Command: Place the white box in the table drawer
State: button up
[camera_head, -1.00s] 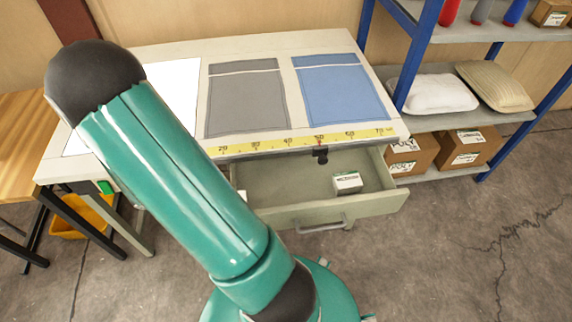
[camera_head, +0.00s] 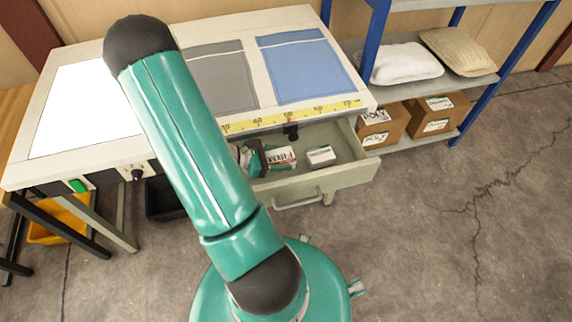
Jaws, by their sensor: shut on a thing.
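The table drawer (camera_head: 345,174) is pulled open below the table's front edge. My gripper (camera_head: 264,158) shows beside my arm, over the left part of the drawer. It is shut on a white box (camera_head: 284,154) with a "FIRM" label and a green edge. I cannot tell whether this box touches the drawer floor. A second, smaller white box (camera_head: 320,156) lies in the drawer just right of it. My arm hides the drawer's left end and part of the gripper.
The table (camera_head: 200,28) bears a grey pillow cover (camera_head: 222,80), a blue one (camera_head: 305,68), a white panel (camera_head: 80,110) and a yellow ruler (camera_head: 290,117). A blue-framed shelf (camera_head: 470,85) with pillows and cardboard boxes stands right. A yellow bin (camera_head: 50,232) sits lower left. Right floor is clear.

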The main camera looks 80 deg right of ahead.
aim_at(285, 160)
jog(key=f, duration=0.1)
jog(key=s+d, duration=0.1)
jog(key=f, duration=0.1)
jog(key=shift+s+d+f, duration=0.25)
jog(key=shift+f, duration=0.05)
jog(key=shift+d+f, duration=0.1)
jog(key=shift+f, duration=1.5)
jog(key=shift+f, duration=0.15)
jog(key=o, duration=1)
jog(key=v, duration=1.2)
